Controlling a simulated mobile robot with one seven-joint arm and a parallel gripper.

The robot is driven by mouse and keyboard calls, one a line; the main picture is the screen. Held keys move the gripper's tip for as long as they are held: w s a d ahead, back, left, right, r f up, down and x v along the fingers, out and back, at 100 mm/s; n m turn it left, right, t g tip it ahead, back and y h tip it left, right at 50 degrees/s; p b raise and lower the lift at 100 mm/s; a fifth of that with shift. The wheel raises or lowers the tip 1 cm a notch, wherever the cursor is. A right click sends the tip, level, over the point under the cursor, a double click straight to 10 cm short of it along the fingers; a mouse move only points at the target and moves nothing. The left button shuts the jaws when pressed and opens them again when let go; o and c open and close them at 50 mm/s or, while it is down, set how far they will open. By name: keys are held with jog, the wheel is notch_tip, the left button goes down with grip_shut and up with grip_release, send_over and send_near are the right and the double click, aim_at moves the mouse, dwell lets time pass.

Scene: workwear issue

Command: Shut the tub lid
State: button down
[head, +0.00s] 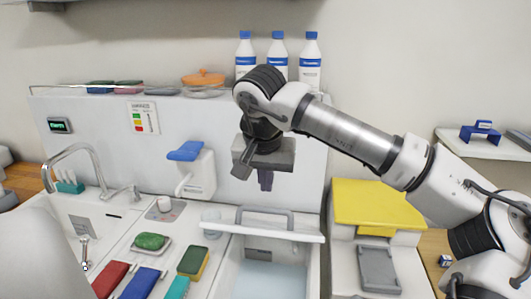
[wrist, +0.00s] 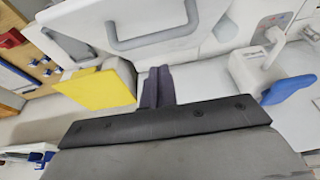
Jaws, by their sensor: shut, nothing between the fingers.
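The white tub (head: 232,268) in the front middle has its lid (head: 285,231) standing raised, seen nearly edge-on in the head view. A grey bar handle (head: 265,210) rises behind the lid's edge. The tub's inside shows pale blue below the lid. The lid and its grey handle (wrist: 155,40) show at the top of the wrist view. My gripper (head: 265,182) is shut and empty, pointing down above and behind the handle, apart from it. Its dark fingers are together in the wrist view (wrist: 156,85). The lid's hinge is hard to make out.
A yellow-topped box (head: 378,205) stands right of the tub. A white dispenser with a blue lever (head: 186,151) is on the back panel, left of my gripper. A green-topped sponge (head: 193,262) lies left of the tub. Several bottles (head: 278,58) stand on the shelf above.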

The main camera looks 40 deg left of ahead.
jog(key=shift+s+d+f+p, duration=0.2)
jog(key=shift+s+f, duration=0.15)
jog(key=shift+f, duration=0.3)
jog(key=shift+s+d+f+p, duration=0.2)
jog(key=shift+s+f, duration=0.1)
jog(key=shift+f, duration=0.3)
